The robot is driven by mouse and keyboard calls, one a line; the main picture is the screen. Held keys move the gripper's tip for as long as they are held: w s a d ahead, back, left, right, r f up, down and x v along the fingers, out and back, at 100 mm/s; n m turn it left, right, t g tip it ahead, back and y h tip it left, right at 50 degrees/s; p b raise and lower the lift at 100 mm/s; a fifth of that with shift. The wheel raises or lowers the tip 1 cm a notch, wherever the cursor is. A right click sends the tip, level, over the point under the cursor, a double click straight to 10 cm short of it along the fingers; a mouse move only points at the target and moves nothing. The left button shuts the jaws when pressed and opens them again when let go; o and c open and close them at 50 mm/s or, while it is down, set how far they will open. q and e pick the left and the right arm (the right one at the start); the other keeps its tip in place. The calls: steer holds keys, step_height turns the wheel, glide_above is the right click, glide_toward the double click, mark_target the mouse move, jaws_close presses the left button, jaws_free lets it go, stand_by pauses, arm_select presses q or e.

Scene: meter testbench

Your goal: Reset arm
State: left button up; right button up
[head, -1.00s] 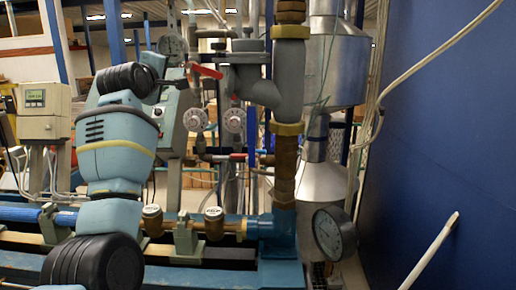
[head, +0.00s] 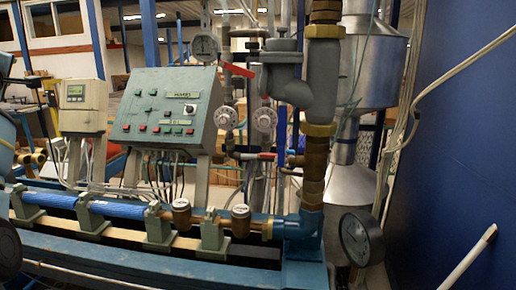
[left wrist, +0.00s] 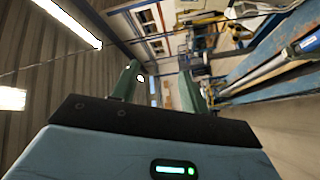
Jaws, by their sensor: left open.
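My left arm (head: 6,140) shows only in part at the left edge of the head view, as pale blue and black links. My left gripper shows in the left wrist view (left wrist: 160,88). Its two green-grey fingers stand apart with nothing between them, beyond a black plate and a pale blue body with a green light. It points into open space in the hall and touches nothing that I can see. My right gripper is in neither view.
A control panel (head: 165,110) with buttons stands behind a blue pipe (head: 110,208) on the bench. A grey meter display (head: 82,105) is left of it. Vertical pipework (head: 322,90) and a round gauge (head: 361,238) stand right, near a blue wall (head: 460,130).

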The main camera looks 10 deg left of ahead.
arm_select(q)
steer(key=w+d+f+m+h, duration=0.1)
steer(key=w+d+f+m, duration=0.3)
steer(key=f, duration=0.9)
steer(key=s+d+f+m+h, duration=0.15)
steer(key=f+m, duration=0.35)
steer(key=f, duration=0.8)
steer(key=s+d+f+m+g+h, duration=0.1)
steer(key=s+d+f+m+h, duration=0.3)
steer(key=f, duration=0.9)
steer(key=s+d+f+m+y, duration=0.1)
steer(key=s+d+f+m, duration=0.35)
steer(key=f, duration=0.75)
steer(key=s+d+f+m+g+h, duration=0.2)
steer(key=s+d+f+m+h, duration=0.35)
steer(key=s+d+f, duration=0.8)
steer(key=s+d+f+m+g+h, duration=0.15)
steer(key=s+d+f, duration=0.35)
steer(key=s, duration=0.6)
steer(key=s+d+f+m+g, duration=0.25)
steer(key=s+d+f, duration=0.2)
steer(key=s, duration=0.65)
steer(key=d+n+t, duration=0.1)
steer(key=d+n, duration=0.3)
steer(key=d, duration=0.7)
steer(key=shift+f+n, duration=0.3)
steer(key=shift+n, duration=0.1)
